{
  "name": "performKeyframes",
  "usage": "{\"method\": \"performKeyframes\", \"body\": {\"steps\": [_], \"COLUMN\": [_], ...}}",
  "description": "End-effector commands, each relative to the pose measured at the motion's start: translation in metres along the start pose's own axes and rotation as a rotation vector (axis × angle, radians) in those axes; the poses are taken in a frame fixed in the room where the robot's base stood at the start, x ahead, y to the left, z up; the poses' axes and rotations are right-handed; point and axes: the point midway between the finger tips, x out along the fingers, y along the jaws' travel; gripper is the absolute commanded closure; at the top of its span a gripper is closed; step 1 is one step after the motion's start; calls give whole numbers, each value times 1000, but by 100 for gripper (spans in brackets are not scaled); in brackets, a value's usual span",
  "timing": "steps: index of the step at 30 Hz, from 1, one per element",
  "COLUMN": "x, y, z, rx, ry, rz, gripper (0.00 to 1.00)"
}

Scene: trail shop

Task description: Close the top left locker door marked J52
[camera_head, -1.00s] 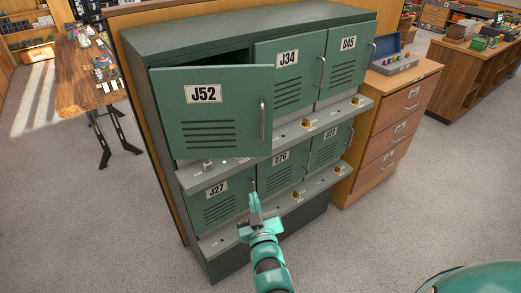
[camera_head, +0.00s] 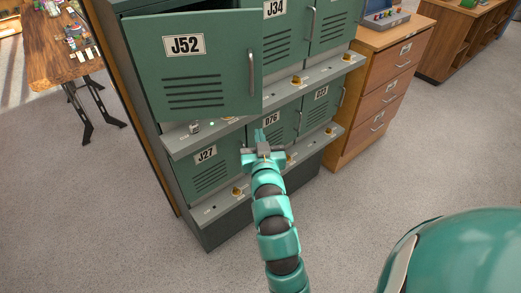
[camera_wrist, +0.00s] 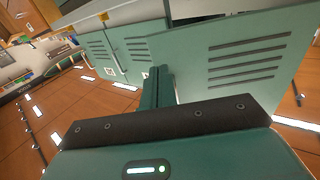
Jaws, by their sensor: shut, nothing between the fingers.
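The green J52 door (camera_head: 190,68) at the top left of the locker block stands ajar, swung out toward me, with its handle (camera_head: 251,72) on its right side. Part of the dark opening shows above it. My gripper (camera_head: 261,138) is shut and empty, just below the door's lower right corner, in front of the lower row. In the wrist view the shut fingers (camera_wrist: 157,85) point toward slotted green panels, and a large panel, likely the J52 door (camera_wrist: 235,60), fills the right side. I cannot tell whether they touch.
J34 (camera_head: 285,35) beside it and J27 (camera_head: 208,170) below it are shut. Grey ledges with brass knobs (camera_head: 297,81) jut out under each row. A wooden drawer cabinet (camera_head: 380,85) stands right of the lockers. A wooden table (camera_head: 50,55) stands at the left. The carpet in front is clear.

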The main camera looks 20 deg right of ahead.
Motion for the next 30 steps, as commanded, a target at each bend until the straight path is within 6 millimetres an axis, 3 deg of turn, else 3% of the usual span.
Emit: {"method": "performKeyframes", "body": {"steps": [19,30], "x": [76,93], "y": [1,0], "z": [-4,-1], "rx": [-1,0], "ry": [-1,0], "rz": [1,0], "gripper": [100,100]}}
